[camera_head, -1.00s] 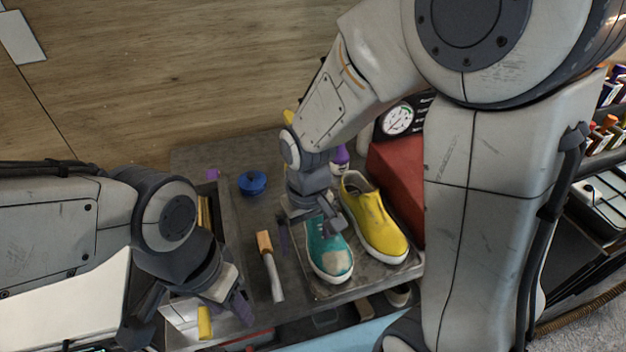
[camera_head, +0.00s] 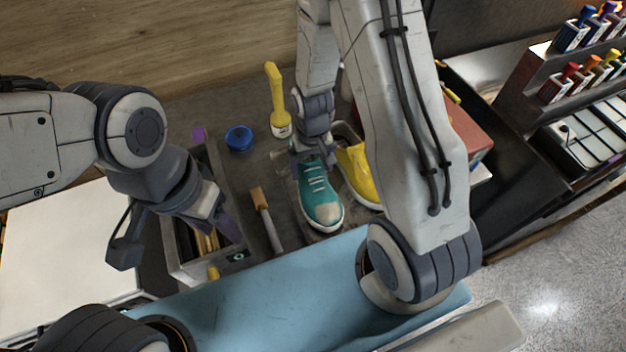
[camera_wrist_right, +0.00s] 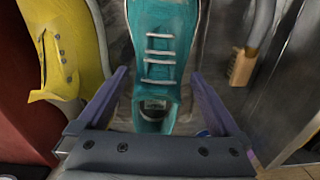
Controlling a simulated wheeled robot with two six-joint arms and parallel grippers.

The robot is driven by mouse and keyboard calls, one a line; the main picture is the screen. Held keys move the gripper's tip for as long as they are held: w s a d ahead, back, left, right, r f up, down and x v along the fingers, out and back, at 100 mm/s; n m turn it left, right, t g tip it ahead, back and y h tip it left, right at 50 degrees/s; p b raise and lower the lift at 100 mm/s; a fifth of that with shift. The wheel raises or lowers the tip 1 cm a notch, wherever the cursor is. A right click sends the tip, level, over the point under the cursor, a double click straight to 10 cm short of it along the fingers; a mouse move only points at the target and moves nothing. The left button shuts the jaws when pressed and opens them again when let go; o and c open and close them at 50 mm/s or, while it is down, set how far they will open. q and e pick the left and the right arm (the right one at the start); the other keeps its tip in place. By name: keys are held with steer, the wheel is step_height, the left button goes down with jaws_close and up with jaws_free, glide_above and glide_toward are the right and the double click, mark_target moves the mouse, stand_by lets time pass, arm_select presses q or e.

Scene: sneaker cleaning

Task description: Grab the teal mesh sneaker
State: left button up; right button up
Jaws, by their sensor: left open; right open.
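The teal mesh sneaker (camera_head: 320,200) lies on the grey work table with its pale toe towards the front. In the right wrist view the teal sneaker (camera_wrist_right: 162,60) shows white laces and its open heel end. My right gripper (camera_head: 314,160) is open over the heel end of it. In the right wrist view the two purple fingers of my right gripper (camera_wrist_right: 160,92) stand on either side of the shoe, with gaps visible. My left gripper (camera_head: 225,215) is open and empty above the tray at the left.
A yellow sneaker (camera_head: 357,172) stands close beside the teal one, partly hidden by my right arm. A divided tray (camera_head: 185,262) is at the left.

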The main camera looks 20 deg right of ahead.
mark_target(312, 173)
steer(key=shift+f+p, duration=0.45)
steer(key=shift+f, duration=1.35)
steer(key=c, duration=1.4)
steer(key=shift+w+r, duration=0.1)
steer(key=shift+r, duration=0.1)
